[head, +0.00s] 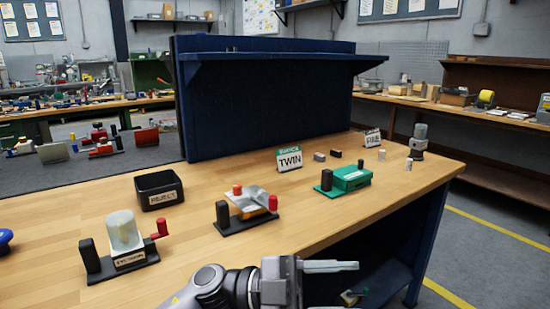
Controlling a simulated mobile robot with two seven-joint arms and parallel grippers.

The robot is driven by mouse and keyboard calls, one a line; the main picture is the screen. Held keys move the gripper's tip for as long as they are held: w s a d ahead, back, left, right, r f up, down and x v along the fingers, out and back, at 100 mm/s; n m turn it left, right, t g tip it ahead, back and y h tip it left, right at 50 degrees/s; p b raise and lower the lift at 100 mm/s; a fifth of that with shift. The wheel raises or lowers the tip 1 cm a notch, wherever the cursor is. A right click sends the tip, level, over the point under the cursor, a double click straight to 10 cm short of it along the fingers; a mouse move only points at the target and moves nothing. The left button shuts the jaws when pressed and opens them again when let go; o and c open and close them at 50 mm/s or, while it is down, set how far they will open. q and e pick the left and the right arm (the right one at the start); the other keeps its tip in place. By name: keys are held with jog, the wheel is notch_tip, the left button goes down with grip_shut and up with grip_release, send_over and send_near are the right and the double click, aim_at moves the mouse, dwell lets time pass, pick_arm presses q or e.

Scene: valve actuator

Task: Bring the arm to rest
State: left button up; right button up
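My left arm comes in from the lower left along the front of the bench. Its gripper (352,266) points right, in front of the bench's near edge and apart from the things on top. Its pale fingers are seen from the side, and the gap between them does not show clearly. No held object is visible. My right gripper is not in view.
The wooden bench (225,181) carries a black REJECT bin (159,189), a fixture with a pale cylinder (124,231), a fixture with red knobs (247,208), a green fixture (345,179) and a TWIN sign (289,158). A blue panel (265,105) stands behind.

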pick_arm(q)
jog(key=w+a+f+n+t+y+p, duration=0.2)
jog(key=a+f+n+t+y, duration=0.35)
jog(key=a+n+t, duration=0.4)
jog(key=w+a+f+n+t+y+p, duration=0.15)
jog(key=a+f+n+t+y, duration=0.45)
jog(key=n+t, duration=0.65)
jog(key=s+a+f+n+g+y, duration=0.2)
jog(key=s+a+f, duration=0.4)
jog(key=f, duration=0.3)
jog(key=s+a+f+n+g+y+p, duration=0.1)
jog(key=s+a+f+n+g+y, duration=0.2)
jog(key=s+a+f, duration=0.4)
notch_tip(320, 180, down, 2)
jog(key=shift+s+a+f+g+y+p, duration=0.25)
jog(key=shift+s+g+y, duration=0.4)
jog(key=shift+s+g, duration=0.55)
